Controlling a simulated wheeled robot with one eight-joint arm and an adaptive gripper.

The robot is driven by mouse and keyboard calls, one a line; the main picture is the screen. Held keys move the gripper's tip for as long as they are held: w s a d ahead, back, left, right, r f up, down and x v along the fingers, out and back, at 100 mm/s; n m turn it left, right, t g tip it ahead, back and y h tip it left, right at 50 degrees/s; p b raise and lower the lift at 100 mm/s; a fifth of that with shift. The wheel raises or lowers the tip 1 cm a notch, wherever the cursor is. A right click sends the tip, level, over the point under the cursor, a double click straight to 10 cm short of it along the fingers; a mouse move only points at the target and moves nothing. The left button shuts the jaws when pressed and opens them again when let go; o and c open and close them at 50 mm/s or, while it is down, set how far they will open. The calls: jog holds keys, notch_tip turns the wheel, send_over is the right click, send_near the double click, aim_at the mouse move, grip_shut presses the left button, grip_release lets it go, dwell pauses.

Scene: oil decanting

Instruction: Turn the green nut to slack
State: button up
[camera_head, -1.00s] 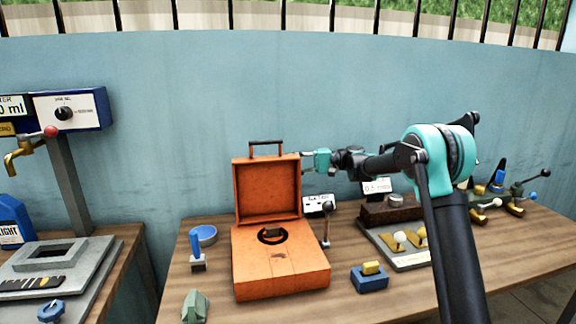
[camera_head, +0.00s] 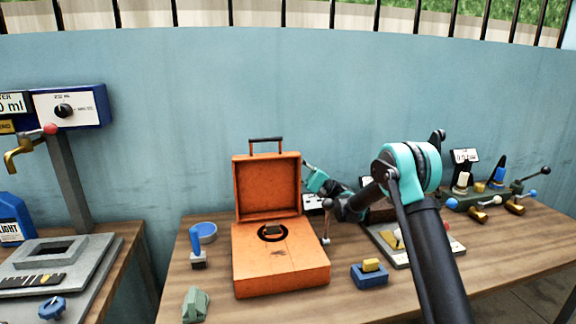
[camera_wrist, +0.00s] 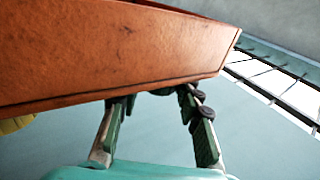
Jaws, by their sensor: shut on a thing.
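My gripper (camera_wrist: 158,108) shows in the wrist view with its fingertips passing out of sight behind the orange case's lid (camera_wrist: 90,55). It is shut on a partly hidden thing. A dark green bit (camera_wrist: 160,92) shows between the fingers under the lid's edge; I cannot tell whether it is the green nut. In the head view my gripper's teal body (camera_head: 316,179) is at the right edge of the open orange case (camera_head: 280,275), its tips hidden behind the lid. A green faceted thing (camera_head: 195,305) stands at the table's front left, apart from my gripper.
A small lever (camera_head: 326,225) stands right of the case. A blue block with a yellow top (camera_head: 370,275) is in front of my arm. A blue stamp-like thing (camera_head: 197,248) and a blue dish (camera_head: 205,233) are left of the case. Brass-handled valves (camera_head: 480,214) stand at the right.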

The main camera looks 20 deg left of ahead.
dwell(0.4)
jog(key=o, duration=1.2)
jog(key=shift+c, duration=0.2)
